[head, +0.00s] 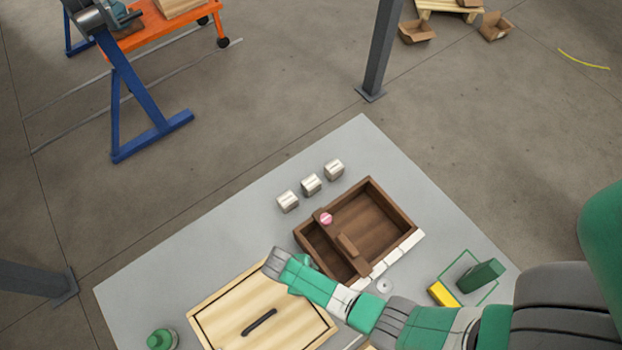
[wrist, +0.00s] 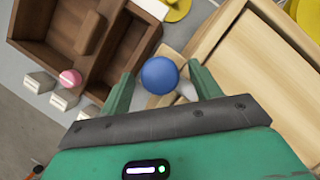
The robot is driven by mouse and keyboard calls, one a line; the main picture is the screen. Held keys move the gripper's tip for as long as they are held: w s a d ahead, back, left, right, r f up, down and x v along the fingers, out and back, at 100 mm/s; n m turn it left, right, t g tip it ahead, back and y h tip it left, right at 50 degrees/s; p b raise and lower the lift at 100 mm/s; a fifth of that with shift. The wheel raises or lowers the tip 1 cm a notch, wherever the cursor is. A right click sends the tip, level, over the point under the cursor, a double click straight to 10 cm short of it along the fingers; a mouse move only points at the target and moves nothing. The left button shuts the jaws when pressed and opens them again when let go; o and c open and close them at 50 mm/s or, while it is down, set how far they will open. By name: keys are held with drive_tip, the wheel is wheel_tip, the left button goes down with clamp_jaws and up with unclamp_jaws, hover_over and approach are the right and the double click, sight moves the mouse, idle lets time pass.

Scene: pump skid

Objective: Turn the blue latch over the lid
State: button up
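The blue latch shows as a round blue knob (wrist: 159,75) in the wrist view, beside the edge of the light wooden box. In the head view it is hidden by my arm. The lid (head: 235,304) is a pale wooden panel with a black handle (head: 259,321); its edge also shows at the right of the wrist view (wrist: 265,85). My gripper (wrist: 161,72) is open, one green finger on each side of the blue knob, with gaps visible. Whether its fingers are level with the knob is hard to tell. A pale rounded piece (wrist: 188,91) shows beside the knob.
A dark brown divided box (head: 378,222) with a pink knob (head: 326,219) stands close to my gripper. Several metal blocks (head: 311,185) are behind it. A green block (head: 480,275) and a yellow block (head: 442,294) lie right. The table's far left part is clear.

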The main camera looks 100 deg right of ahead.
drive_tip(key=p+v, duration=0.1)
drive_tip(key=v, duration=0.6)
drive_tip(key=shift+r, duration=0.35)
drive_tip(key=shift+w, duration=0.15)
